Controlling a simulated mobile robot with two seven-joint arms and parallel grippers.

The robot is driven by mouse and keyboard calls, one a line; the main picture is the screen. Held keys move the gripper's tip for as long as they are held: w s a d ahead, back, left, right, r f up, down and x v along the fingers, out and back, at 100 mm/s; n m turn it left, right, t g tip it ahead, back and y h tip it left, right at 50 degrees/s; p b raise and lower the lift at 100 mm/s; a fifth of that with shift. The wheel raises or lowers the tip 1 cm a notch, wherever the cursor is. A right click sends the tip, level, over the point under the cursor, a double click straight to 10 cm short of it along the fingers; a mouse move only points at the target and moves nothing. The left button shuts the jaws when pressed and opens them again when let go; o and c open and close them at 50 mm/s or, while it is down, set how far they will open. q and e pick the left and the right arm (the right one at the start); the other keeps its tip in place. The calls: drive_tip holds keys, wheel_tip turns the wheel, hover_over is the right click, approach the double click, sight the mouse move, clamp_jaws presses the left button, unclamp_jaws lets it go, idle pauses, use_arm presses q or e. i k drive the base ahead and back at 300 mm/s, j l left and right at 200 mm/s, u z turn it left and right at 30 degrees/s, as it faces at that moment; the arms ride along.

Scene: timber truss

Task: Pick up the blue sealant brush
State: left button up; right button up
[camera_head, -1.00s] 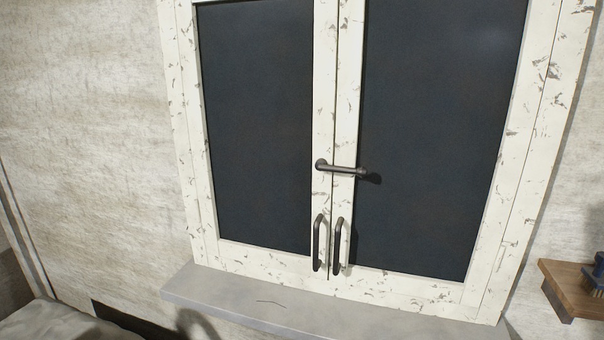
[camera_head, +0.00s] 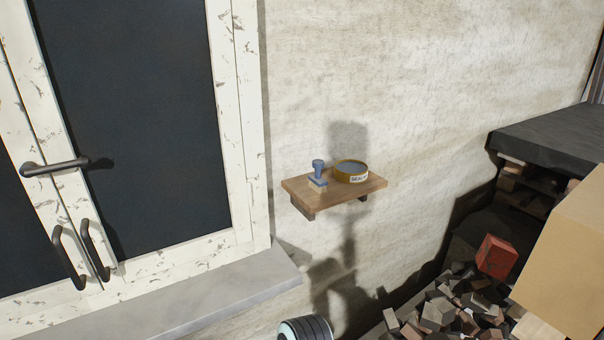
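The blue sealant brush (camera_head: 318,174) stands on a small wooden wall shelf (camera_head: 305,200), with its round handle up and its bristle block down on the board. A round yellow sealant tin (camera_head: 351,171) with a grey-blue top and a white label stands just right of it. The two do not appear to touch. Neither of my grippers can be made out in the head view. A white and dark cylindrical part (camera_head: 305,329) at the bottom edge appears to be mine.
A white double window (camera_head: 245,130) with dark handles and a grey sill (camera_head: 215,300) is at the left. A heap of wood offcuts (camera_head: 445,315), a red block (camera_head: 497,257) and a large tan box (camera_head: 570,260) are at lower right. A dark-covered stack (camera_head: 550,140) stands behind.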

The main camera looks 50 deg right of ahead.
sight(318, 184)
drive_tip(key=z, duration=1.75)
